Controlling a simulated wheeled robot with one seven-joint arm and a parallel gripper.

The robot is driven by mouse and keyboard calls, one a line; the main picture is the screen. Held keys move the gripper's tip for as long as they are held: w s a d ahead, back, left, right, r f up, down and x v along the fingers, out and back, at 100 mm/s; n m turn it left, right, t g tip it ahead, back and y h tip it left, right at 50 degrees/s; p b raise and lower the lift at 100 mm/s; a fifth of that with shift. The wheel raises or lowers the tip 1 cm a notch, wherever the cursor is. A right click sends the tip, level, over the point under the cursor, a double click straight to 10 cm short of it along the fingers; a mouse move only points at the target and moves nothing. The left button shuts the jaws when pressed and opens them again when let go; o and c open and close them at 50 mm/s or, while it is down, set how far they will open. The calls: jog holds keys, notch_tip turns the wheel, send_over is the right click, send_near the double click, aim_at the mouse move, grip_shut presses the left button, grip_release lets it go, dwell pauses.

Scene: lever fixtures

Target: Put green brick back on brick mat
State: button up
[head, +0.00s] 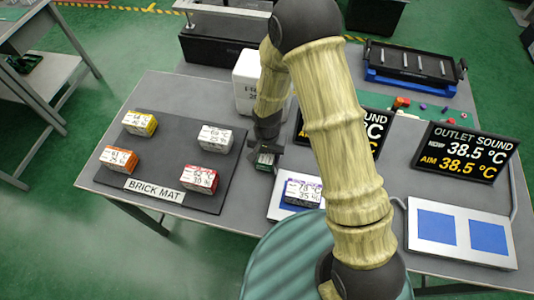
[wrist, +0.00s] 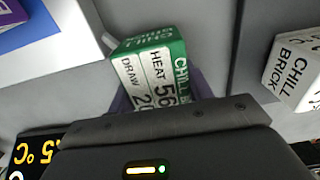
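The green brick (wrist: 150,75), with a white label, sits between the fingers of my gripper in the wrist view. In the head view the brick (head: 265,160) shows small below my gripper (head: 268,148). The gripper appears shut on it, over the table just right of the brick mat's right edge. The dark brick mat (head: 165,163) lies at the left of the table. It bears a yellow brick (head: 140,123), a white brick (head: 215,138), an orange brick (head: 119,159) and a red brick (head: 200,179). The white brick also shows in the wrist view (wrist: 295,70).
A purple brick (head: 302,192) sits on a white plate right of my gripper. A white box (head: 247,82) stands behind it. Dark display signs (head: 462,152) and a white plate with blue squares (head: 435,228) are farther right. The mat's middle is clear.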

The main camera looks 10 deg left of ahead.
jog(key=c, duration=0.6)
jog(key=shift+r, duration=0.15)
jog(key=shift+r+p, duration=0.3)
jog(key=shift+p, duration=0.05)
jog(key=shift+w+r, duration=0.15)
jog(key=shift+r, duration=0.15)
notch_tip(320, 180, up, 9)
jog(key=shift+r+b, duration=0.1)
jog(key=shift+b, duration=0.4)
jog(key=shift+s, duration=0.2)
